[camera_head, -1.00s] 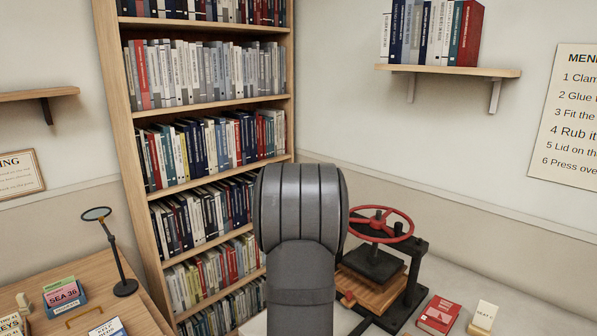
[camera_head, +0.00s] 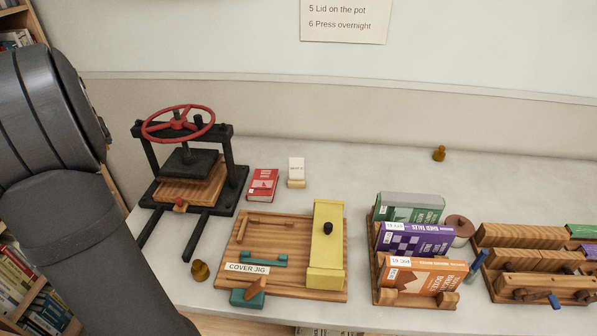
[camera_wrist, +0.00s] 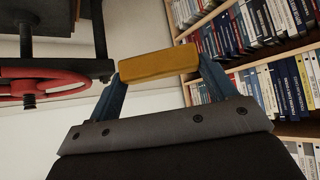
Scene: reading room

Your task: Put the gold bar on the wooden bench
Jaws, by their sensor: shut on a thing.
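My gripper (camera_wrist: 158,68) is shut on the gold bar (camera_wrist: 155,62) in the wrist view. The bar is a yellow-gold block lying crosswise between the two blue-grey fingers, held in the air. In the head view my arm fills the left side, and neither the gripper nor the held bar shows. I cannot pick out a wooden bench for certain now. The surface in the head view is a pale worktop (camera_head: 400,165) with wooden items on it.
A black press with a red wheel (camera_head: 178,123) stands on the worktop near my arm. A wooden cover jig (camera_head: 281,238), a rack of books (camera_head: 418,240) and wooden blocks (camera_head: 530,234) lie to the right. Small brass weights (camera_head: 439,153) stand on clear patches. The wrist view shows bookshelves (camera_wrist: 270,62).

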